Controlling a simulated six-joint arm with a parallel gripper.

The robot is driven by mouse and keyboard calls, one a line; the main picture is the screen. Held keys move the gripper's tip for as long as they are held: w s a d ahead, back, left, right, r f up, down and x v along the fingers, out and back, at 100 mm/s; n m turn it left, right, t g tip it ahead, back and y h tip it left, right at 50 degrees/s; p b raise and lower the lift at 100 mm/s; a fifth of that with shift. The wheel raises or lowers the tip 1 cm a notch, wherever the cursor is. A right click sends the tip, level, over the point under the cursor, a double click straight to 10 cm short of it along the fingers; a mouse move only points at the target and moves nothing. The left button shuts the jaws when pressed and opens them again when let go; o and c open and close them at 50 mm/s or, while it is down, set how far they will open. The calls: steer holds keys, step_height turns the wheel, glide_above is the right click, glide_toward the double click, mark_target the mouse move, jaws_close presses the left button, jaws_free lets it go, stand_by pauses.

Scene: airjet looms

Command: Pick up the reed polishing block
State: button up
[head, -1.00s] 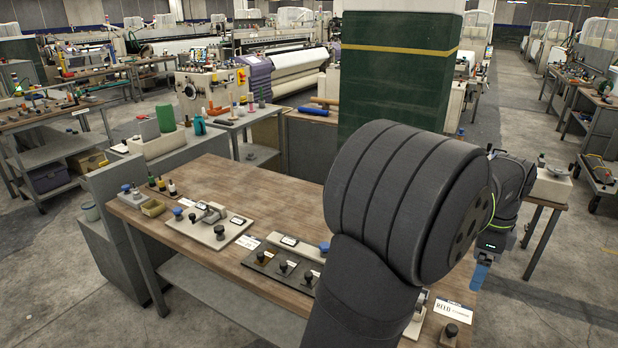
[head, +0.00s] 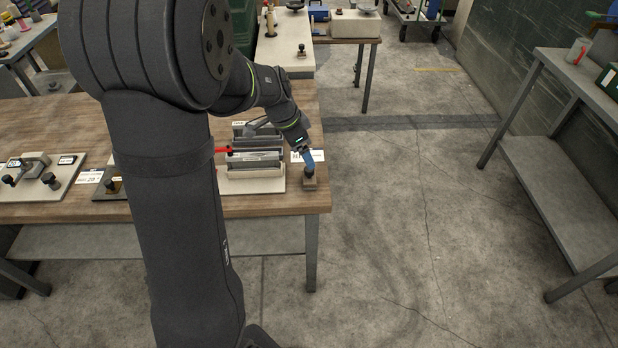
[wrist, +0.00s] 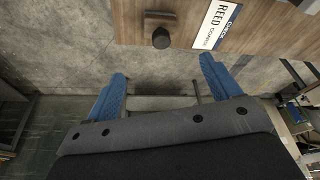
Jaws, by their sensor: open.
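The reed polishing block (head: 310,184), a small brown block with a dark round knob, sits at the front right corner of the wooden table. In the wrist view the block (wrist: 160,16) and its black knob (wrist: 161,38) show ahead of the fingers, nearly centred between them. My gripper (head: 309,161) is just above and behind the block in the head view and partly overlaps its knob. In the wrist view my gripper (wrist: 164,82) is open, its two blue fingers wide apart with nothing between them. I cannot tell the exact gap to the knob.
A white "REED" card (wrist: 216,24) lies beside the block. Left of it on the wooden table (head: 262,206) stands a holder with grey plates (head: 256,165) and a red-handled tool (head: 222,150). Open floor lies right of the table; a grey shelf bench (head: 578,185) stands farther right.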

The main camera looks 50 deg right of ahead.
mark_target(311, 173)
steer(key=x, duration=1.2)
steer(key=shift+w+a+f, duration=0.1)
steer(key=shift+w, duration=0.05)
steer(key=c, duration=1.1)
